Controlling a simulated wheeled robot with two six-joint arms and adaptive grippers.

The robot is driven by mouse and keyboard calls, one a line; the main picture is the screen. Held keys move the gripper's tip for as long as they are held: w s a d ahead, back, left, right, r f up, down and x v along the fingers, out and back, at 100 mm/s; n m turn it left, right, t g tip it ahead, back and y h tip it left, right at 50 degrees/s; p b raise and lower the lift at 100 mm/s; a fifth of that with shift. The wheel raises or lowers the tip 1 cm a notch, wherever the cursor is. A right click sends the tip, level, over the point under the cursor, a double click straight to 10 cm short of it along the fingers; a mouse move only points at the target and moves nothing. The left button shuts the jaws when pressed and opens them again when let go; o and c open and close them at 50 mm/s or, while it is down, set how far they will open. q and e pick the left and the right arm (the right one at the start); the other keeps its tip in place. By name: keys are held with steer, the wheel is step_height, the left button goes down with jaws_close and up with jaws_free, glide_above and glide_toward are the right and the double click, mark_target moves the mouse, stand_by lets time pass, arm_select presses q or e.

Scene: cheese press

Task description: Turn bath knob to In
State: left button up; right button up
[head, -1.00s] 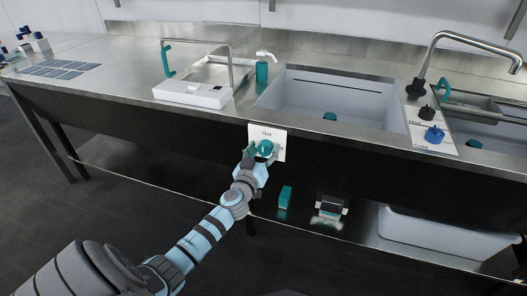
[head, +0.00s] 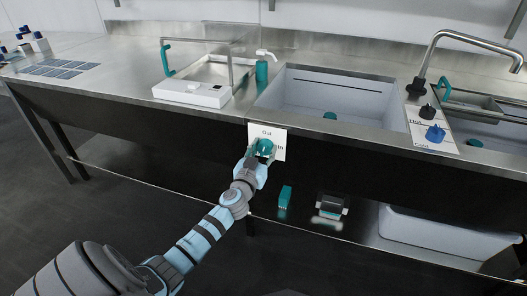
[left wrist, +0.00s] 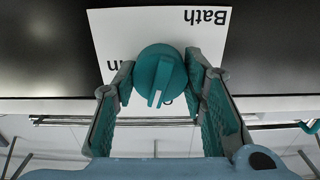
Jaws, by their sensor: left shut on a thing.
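The teal bath knob (head: 265,147) sits on a white label plate (head: 280,138) on the dark front of the counter. The plate reads "Out" above the knob and "In" to its right. In the left wrist view, which is upside down, the knob (left wrist: 160,72) has a white mark pointing down and slightly left, between "Out" and "In" but nearer "Out". My left gripper (head: 262,152) is shut on the knob, one finger on each side. Its fingers (left wrist: 160,85) partly cover the lettering. My right gripper is not in view.
Above the plate is the steel counter edge with a sink basin (head: 345,83). A teal soap bottle (head: 262,72) stands behind. Blue (head: 435,133) and black (head: 427,112) tap knobs are at right.

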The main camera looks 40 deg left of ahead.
arm_select(q)
steer(key=m, duration=0.2)
steer(key=shift+f+m, duration=0.1)
steer(key=shift+m, duration=0.3)
steer(key=m, duration=0.3)
steer(key=shift+m, duration=0.3)
steer(key=m, duration=0.2)
steer(key=shift+m, duration=0.4)
steer(key=m, duration=0.2)
steer(key=shift+m, duration=1.7)
steer(key=shift+p, duration=0.3)
steer(key=shift+m, duration=0.3)
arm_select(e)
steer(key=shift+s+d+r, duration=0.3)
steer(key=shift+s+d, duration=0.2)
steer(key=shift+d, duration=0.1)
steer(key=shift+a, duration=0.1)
